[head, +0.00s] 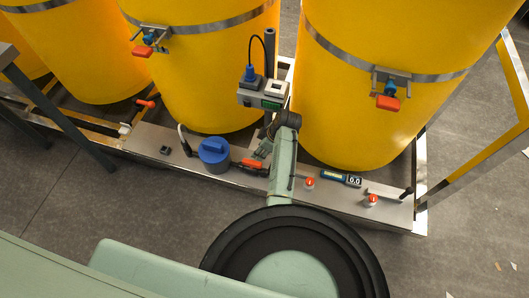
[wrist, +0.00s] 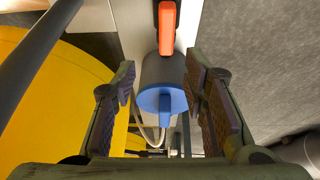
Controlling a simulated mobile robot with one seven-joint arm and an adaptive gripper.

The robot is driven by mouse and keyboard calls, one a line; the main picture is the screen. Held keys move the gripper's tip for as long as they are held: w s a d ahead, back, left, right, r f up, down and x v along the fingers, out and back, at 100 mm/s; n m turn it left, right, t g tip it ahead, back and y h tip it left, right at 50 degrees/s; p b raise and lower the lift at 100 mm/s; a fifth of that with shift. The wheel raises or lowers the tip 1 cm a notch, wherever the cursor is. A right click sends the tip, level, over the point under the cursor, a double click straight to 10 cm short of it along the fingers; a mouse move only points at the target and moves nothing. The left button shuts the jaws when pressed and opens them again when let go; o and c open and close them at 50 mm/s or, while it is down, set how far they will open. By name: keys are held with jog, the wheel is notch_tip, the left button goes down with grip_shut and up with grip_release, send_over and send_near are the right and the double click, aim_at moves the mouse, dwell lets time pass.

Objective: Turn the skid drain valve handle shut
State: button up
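A blue round cap with a raised bar (head: 213,150) sits on a grey cylinder on the skid's metal deck. A red-orange handle (head: 253,166) lies just right of it; no label shows which is the drain valve handle. In the wrist view the blue cap (wrist: 162,100) appears between my finger pads, and the red-orange handle (wrist: 167,28) is above it in the picture. My gripper (wrist: 166,95) is open and holds nothing. In the head view my gripper (head: 262,149) is right of the cap, near the handle; my arm covers part of the deck. Contact cannot be told.
Large yellow tanks (head: 372,75) stand behind the deck (head: 335,195). A grey box with a blue plug (head: 262,92) stands on a post close to my wrist. Open floor lies in front.

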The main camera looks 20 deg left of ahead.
aim_at(252, 162)
jog(key=x, duration=0.7)
jog(key=s+d+x, duration=0.1)
jog(key=x, duration=0.3)
jog(key=shift+f+b, duration=0.2)
jog(key=shift+b, duration=0.2)
jog(key=shift+c, duration=0.2)
grip_shut()
